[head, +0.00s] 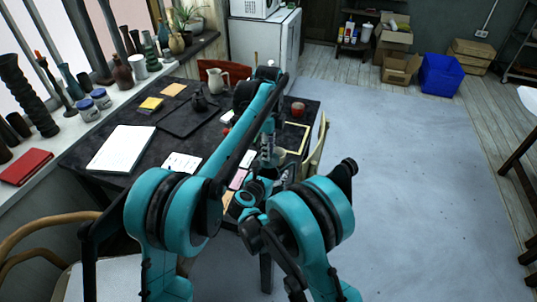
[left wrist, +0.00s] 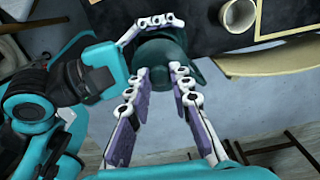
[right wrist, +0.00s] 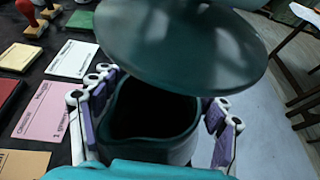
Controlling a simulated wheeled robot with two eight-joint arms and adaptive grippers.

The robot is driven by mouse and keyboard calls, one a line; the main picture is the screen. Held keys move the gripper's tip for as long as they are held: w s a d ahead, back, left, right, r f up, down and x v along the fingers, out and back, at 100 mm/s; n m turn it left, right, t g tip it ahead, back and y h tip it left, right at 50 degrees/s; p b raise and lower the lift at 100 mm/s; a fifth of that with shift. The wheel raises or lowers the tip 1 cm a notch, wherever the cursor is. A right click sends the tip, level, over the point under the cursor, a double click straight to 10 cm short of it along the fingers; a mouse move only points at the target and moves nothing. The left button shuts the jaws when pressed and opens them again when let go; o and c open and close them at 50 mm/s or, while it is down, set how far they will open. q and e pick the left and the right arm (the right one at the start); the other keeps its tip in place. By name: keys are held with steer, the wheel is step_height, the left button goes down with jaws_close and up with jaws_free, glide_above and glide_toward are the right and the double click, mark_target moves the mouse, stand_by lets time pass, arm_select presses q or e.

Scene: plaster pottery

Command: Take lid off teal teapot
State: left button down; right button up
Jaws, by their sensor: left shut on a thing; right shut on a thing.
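The teal teapot (right wrist: 178,150) stands out in the right wrist view with its dark round mouth open. My right gripper (right wrist: 160,95) is shut on the teapot body, with fingers on both sides. The dark teal lid (right wrist: 180,40) is tilted above the mouth, clear of it, and hides part of the rear rim. In the left wrist view, my left gripper (left wrist: 162,78) is shut on the lid (left wrist: 168,58), and the right gripper shows at the upper left. In the head view my arms hide most of the teapot and lid near the table's front edge.
The dark table (head: 135,178) holds a white sheet (head: 122,147), a black tray (head: 190,116), a pitcher (head: 220,81) and a red pot (head: 298,108). A pink card (right wrist: 52,110) and stamps (right wrist: 33,18) lie near the teapot.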

steer(key=o, duration=1.8)
